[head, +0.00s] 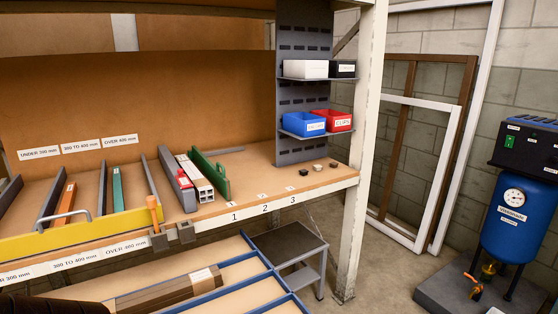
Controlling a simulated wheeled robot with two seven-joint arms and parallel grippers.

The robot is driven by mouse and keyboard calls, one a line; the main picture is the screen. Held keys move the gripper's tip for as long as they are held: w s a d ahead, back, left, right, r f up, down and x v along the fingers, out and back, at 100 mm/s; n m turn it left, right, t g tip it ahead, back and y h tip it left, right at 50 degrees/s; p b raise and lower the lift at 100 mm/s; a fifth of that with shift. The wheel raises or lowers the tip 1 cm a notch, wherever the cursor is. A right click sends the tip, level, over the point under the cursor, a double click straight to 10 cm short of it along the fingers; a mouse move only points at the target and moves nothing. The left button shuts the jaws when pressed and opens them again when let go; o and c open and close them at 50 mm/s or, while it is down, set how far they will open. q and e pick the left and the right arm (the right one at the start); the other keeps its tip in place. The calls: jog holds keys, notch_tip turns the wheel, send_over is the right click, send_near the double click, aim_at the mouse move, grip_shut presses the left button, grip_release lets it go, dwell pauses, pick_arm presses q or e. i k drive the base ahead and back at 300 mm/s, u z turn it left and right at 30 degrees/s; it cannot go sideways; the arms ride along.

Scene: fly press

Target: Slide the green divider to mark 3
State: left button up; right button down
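The green divider (209,174) stands upright on the wooden shelf in the head view, running from front to back. Its front end is close to mark 1 (233,216). Mark 2 (265,208) and mark 3 (293,199) follow to the right along the white front edge. Just left of the divider lie white hollow profiles (195,178) and a grey bar with a red piece (184,180). Neither of my grippers is in view.
A grey panel (297,95) with bins rises behind. A white post (362,150) bounds the right. An orange-handled clamp (153,210) sits at the front edge.

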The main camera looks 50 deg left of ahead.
aim_at(219, 179)
jog(key=u, duration=0.45)
jog(key=i, duration=1.35)
jog(key=u, duration=0.8)
